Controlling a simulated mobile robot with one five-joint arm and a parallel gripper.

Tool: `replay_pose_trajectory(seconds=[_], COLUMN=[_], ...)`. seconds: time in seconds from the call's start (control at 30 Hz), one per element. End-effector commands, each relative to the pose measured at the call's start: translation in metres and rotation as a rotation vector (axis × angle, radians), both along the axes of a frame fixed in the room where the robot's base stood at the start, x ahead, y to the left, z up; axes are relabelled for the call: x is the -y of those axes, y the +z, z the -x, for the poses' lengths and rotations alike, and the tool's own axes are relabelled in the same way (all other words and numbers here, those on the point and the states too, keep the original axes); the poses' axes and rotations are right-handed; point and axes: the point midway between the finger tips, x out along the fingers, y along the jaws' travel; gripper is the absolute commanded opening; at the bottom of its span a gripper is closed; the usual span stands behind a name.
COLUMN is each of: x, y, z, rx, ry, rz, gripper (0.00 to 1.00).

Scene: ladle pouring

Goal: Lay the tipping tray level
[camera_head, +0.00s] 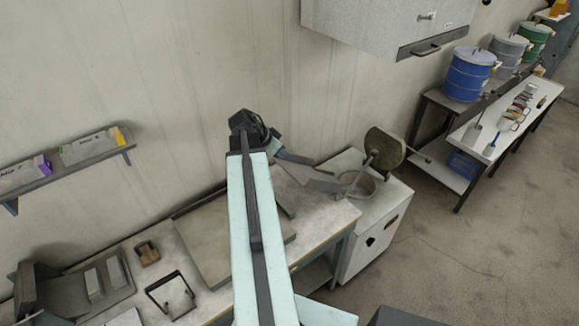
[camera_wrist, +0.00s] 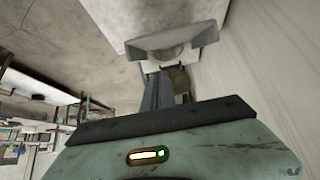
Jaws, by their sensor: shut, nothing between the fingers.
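A grey tray (camera_head: 318,181) with a pointed, spout-like end sits at the right end of the workbench and slopes toward the round furnace mouth (camera_head: 358,184). I take it for the tipping tray. In the wrist view a grey angular piece (camera_wrist: 203,36), probably the same tray, lies in front of the round opening. My gripper (camera_head: 312,162) is shut and empty, just above and left of the tray. Its fingers also show in the wrist view (camera_wrist: 158,78), pointing toward the tray. I cannot tell whether they touch it. My arm hides part of the bench.
A white furnace box (camera_head: 362,245) with a raised round lid (camera_head: 384,148) stands right of the bench. A grey wall cabinet (camera_head: 385,25) hangs above. A large flat board (camera_head: 205,245) lies on the bench. A shelf (camera_head: 75,170) is on the left wall. Floor at right is clear.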

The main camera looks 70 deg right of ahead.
Motion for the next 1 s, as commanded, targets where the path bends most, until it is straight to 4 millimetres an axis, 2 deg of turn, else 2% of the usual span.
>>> replay_pose_trajectory(seconds=[0.27,0.63,0.67,0.7,0.8,1.0], x=[0.012,0.052,0.053,0.044,0.034,0.029], y=[-0.024,-0.089,-0.094,-0.1,-0.11,-0.112], z=[0.008,0.033,0.033,0.029,0.023,0.02], rx=[0.0,0.0,0.0,0.0,0.0,0.0], ry=[-0.003,-0.003,-0.002,0.002,0.001,-0.001], rz=[-0.001,-0.002,-0.001,-0.001,-0.001,-0.001], gripper=[0.0,0.0,0.0,0.0,0.0,0.0])
